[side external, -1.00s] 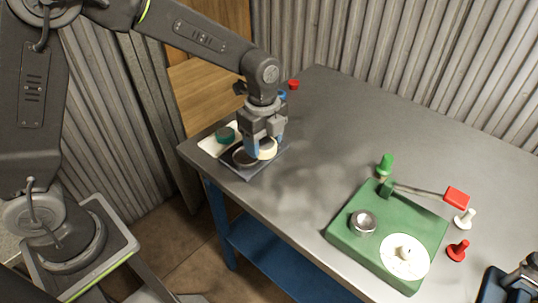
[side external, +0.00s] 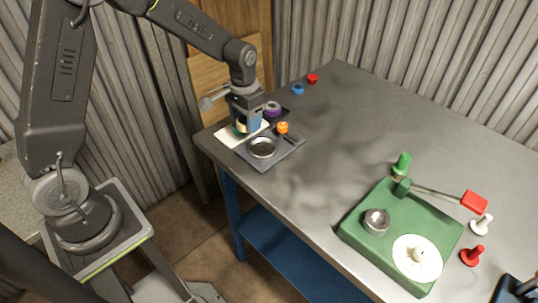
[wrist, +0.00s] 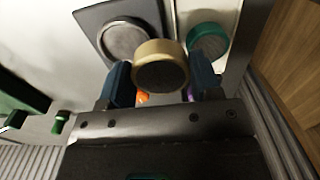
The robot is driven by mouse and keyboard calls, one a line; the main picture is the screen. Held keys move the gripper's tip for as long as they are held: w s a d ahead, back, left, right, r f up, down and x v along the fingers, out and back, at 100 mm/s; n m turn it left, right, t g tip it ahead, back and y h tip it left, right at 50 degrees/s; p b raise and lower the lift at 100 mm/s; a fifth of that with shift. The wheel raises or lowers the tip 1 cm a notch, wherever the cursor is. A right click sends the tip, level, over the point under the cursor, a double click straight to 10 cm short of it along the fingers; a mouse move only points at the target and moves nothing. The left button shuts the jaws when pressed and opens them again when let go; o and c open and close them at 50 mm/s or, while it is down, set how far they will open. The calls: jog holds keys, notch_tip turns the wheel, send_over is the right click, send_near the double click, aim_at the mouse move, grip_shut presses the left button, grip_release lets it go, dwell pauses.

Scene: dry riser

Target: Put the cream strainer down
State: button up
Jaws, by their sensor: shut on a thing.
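The cream strainer (wrist: 160,68) is a round, tan-rimmed piece between my two blue fingers in the wrist view. My gripper (wrist: 161,84) is shut on it. In the side view my gripper (side external: 242,128) is low over the white tray (side external: 226,139), and only a sliver of the strainer shows there. I cannot tell whether the strainer touches the tray. A green strainer (wrist: 207,42) sits on the white tray, beyond the cream one in the wrist view. It is hidden in the side view.
A purple ring (side external: 272,109) lies behind. A green block (side external: 360,237) with lever and white disc stands at right. The middle table is clear.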

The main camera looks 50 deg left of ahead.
jog(key=shift+d+r+m, duration=0.1)
jog(key=shift+d+m, duration=0.2)
jog(key=shift+m, duration=0.1)
jog(key=s+d+r+m, duration=0.1)
jog(key=d+r+m, duration=0.2)
jog(key=d+m, duration=0.9)
jog(key=m, duration=0.6)
jog(key=shift+d+r, duration=0.2)
jog(key=shift+r, duration=0.2)
jog(key=shift+s+d, duration=0.1)
send_over(313, 201)
notch_tip(313, 201, down, 7)
jog(key=shift+f, duration=1.8)
jog(key=shift+f, duration=0.15)
